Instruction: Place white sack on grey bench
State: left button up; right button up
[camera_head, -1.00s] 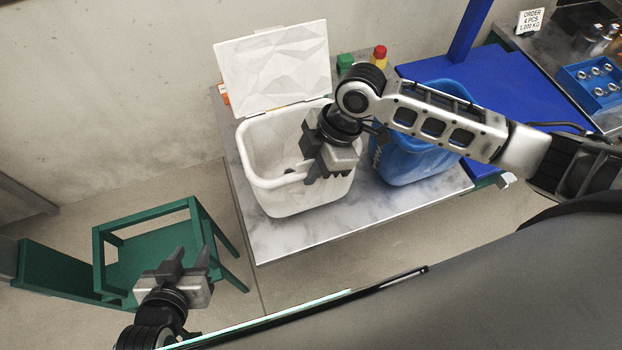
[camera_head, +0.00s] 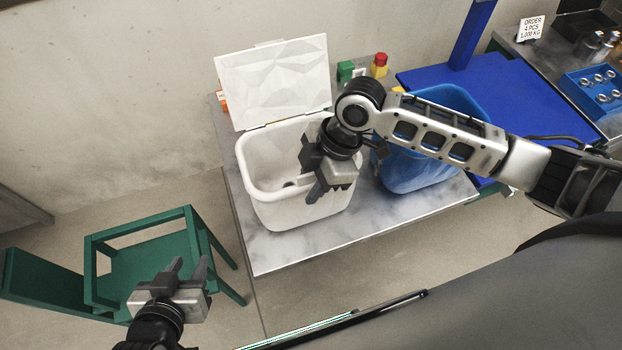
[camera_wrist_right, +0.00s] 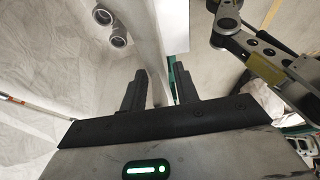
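A white open container (camera_head: 262,200) with a raised, crinkled white lid (camera_head: 275,75) stands on the grey bench (camera_head: 290,250). Its inside looks like a wrinkled white lining; I cannot make out a separate white sack. My right gripper (camera_head: 317,190) is at the container's right front side, over its rim. In the right wrist view the fingers of my right gripper (camera_wrist_right: 160,88) are apart, with a white wall edge (camera_wrist_right: 170,60) running between or just beyond them; contact is unclear. Metal ring parts (camera_wrist_right: 115,35) lie inside. My left gripper (camera_head: 187,268) is open and empty, near the green chair.
A blue container (camera_head: 415,172) stands right of the white one, partly behind my right arm. A green chair (camera_head: 150,260) is at lower left. Small green (camera_head: 345,70) and red-yellow (camera_head: 379,65) items stand behind. A blue table (camera_head: 520,95) holds the right side. The bench front is bare.

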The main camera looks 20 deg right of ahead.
jog(key=p+v, duration=0.1)
jog(key=v, duration=1)
jog(key=shift+w, duration=0.1)
jog(key=shift+d+r, duration=0.25)
jog(key=shift+r, duration=0.35)
